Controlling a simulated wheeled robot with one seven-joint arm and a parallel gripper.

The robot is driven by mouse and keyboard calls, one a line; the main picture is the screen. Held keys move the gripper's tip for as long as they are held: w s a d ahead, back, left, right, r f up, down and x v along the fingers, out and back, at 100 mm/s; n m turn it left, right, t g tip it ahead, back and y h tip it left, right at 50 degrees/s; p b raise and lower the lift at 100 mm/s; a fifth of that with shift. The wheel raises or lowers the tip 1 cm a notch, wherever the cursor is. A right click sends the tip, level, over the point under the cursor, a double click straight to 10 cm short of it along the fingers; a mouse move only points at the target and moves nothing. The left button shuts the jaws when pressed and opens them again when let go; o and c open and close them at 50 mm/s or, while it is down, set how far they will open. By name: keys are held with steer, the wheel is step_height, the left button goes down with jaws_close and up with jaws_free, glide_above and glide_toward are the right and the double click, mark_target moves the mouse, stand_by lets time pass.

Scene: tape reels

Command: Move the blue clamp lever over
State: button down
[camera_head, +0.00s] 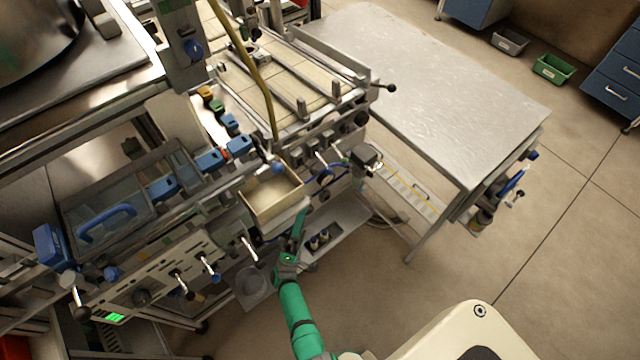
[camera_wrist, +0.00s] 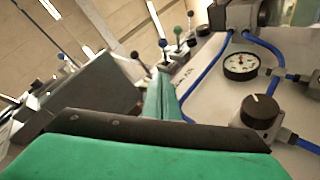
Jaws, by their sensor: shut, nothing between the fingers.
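My gripper (camera_head: 301,218) is green and shut, with nothing held. In the head view it points up beside the front of the machine, just right of a beige open box (camera_head: 270,215). I cannot tell for sure which part is the blue clamp lever. In the wrist view, several small levers with ball knobs stand beyond my fingers (camera_wrist: 163,95), among them a blue-knobbed lever (camera_wrist: 163,44) and a green-knobbed lever (camera_wrist: 178,31). My fingers look apart from these knobs. In the head view, small blue parts sit along the machine, including a blue block (camera_head: 209,160).
A pressure gauge (camera_wrist: 240,66), a black regulator knob (camera_wrist: 260,111) and blue hoses lie right of my fingers in the wrist view. A bare metal table (camera_head: 430,90) stands at the upper right. A yellow hose (camera_head: 262,80) hangs over the machine.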

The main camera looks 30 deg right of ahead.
glide_toward(324, 164)
steer(key=w+r, duration=0.1)
steer(key=w, duration=0.1)
steer(key=shift+s+d+r, duration=0.3)
steer(key=shift+d+r, duration=0.2)
steer(key=shift+d, duration=0.1)
steer(key=shift+s+d+r, duration=0.3)
steer(key=shift+d+r, duration=0.25)
steer(key=shift+a+n, duration=0.1)
steer(key=shift+n, duration=0.2)
